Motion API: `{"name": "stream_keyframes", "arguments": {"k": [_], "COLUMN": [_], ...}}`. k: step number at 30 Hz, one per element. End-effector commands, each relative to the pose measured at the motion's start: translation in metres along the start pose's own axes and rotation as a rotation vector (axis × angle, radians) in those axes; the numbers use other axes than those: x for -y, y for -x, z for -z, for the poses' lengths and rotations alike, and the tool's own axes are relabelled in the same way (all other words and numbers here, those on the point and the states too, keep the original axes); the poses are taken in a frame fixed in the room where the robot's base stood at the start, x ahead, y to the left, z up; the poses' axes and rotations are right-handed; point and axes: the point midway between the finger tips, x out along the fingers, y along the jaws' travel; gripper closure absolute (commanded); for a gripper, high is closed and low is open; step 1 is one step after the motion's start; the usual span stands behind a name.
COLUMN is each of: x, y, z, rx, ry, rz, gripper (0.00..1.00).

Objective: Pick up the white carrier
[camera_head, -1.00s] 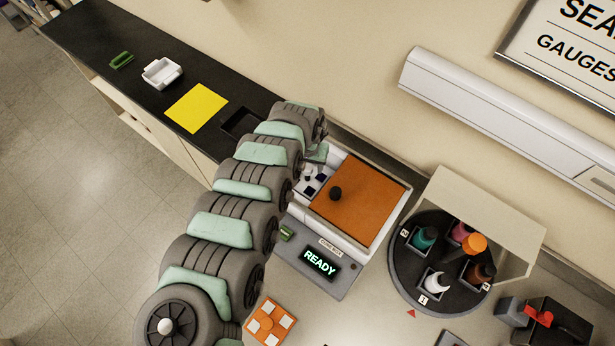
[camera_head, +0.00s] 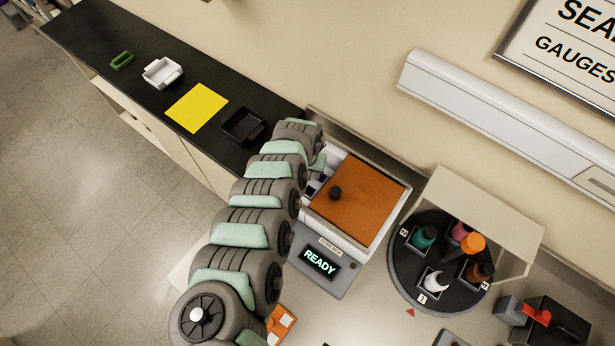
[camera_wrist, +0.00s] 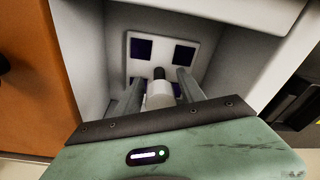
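The white carrier (camera_wrist: 162,52), a square white plate with dark square pieces on it, lies in the white-walled bay of the instrument in the wrist view. A white post with a black top (camera_wrist: 159,90) stands in front of the plate's middle. My gripper (camera_wrist: 157,90) points into the bay with its two grey fingers on either side of the post. Narrow gaps seem to show between the fingers and the post, so it looks open. In the head view my arm hides the fingers and most of the carrier (camera_head: 314,187).
An orange cover with a black knob (camera_head: 362,205) borders the bay. The instrument's display (camera_head: 320,263) reads READY. A bottle carousel (camera_head: 403,275) stands to the right. On the black counter are a yellow sheet (camera_head: 196,108), a white tray (camera_head: 162,73) and a black tray (camera_head: 243,125).

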Motion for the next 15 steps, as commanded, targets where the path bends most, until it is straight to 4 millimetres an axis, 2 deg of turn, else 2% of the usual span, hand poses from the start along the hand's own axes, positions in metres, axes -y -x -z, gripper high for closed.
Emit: {"name": "stream_keyframes", "arguments": {"k": [2, 15], "x": [0.0000, 0.0000], "y": [0.0001, 0.0002], "z": [0.0000, 0.0002], "rx": [0.000, 0.000], "ry": [0.000, 0.000], "rz": [0.000, 0.000], "gripper": [0.61, 0.97]}}
